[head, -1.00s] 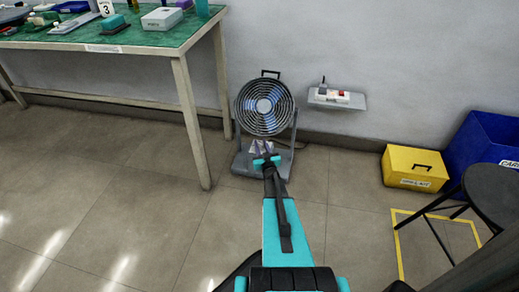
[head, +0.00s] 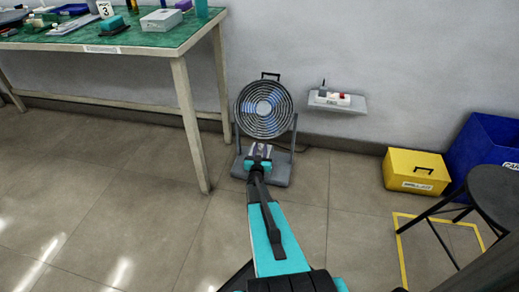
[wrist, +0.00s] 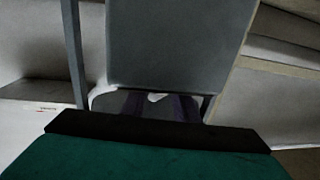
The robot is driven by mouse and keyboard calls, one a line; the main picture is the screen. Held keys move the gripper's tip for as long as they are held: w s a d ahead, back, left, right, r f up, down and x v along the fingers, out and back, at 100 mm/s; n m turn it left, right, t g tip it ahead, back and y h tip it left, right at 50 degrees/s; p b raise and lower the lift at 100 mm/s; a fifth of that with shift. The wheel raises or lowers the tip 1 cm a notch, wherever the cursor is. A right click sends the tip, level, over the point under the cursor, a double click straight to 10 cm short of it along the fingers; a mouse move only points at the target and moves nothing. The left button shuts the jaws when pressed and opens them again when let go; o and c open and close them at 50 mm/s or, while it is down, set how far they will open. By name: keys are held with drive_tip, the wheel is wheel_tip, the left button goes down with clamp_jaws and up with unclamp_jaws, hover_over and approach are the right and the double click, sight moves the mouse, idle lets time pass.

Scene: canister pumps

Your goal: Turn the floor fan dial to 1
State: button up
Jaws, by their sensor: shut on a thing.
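The floor fan (head: 264,108) stands on the floor against the wall, with its round grille facing me and a grey base (head: 277,178). My gripper (head: 259,150) is at the front of the fan, just below the grille and over the base. It is shut on the fan dial, which is mostly hidden behind the fingers in the head view. In the wrist view a grey panel of the fan (wrist: 175,45) fills the upper middle. A small white patch (wrist: 158,97) shows below it between dark finger shapes. The dial's numbers cannot be read.
A green-topped workbench (head: 150,45) stands at left, its leg (head: 190,120) near the fan. A small wall shelf (head: 338,104) is right of the fan. A yellow box (head: 415,170), blue bin (head: 487,140) and dark stool (head: 495,190) are at right. The floor between is clear.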

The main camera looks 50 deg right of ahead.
drive_tip(key=shift+s+d+r+m+g+h+p, duration=0.15)
drive_tip(key=shift+m+g+h+p, duration=0.6)
drive_tip(key=shift+g+p, duration=0.45)
drive_tip(key=shift+d+f+m+g+h+p, duration=0.1)
drive_tip(key=shift+m+g+h+p, duration=0.45)
drive_tip(key=shift+m+g+p, duration=0.65)
drive_tip(key=shift+s+m+g+h+p, duration=0.15)
drive_tip(key=shift+m+g+h+p, duration=0.15)
drive_tip(key=shift+g+p, duration=0.45)
drive_tip(key=o, duration=1.1)
drive_tip(key=shift+c, duration=0.2)
drive_tip(key=shift+a+t, duration=0.15)
drive_tip(key=shift+t, duration=0.1)
drive_tip(key=shift+w, duration=0.2)
drive_tip(key=shift+a, duration=0.1)
drive_tip(key=shift+a, duration=0.2)
drive_tip(key=p+v, duration=0.3)
drive_tip(key=v, duration=1)
drive_tip(key=shift+s, duration=0.2)
drive_tip(key=shift+c, duration=0.3)
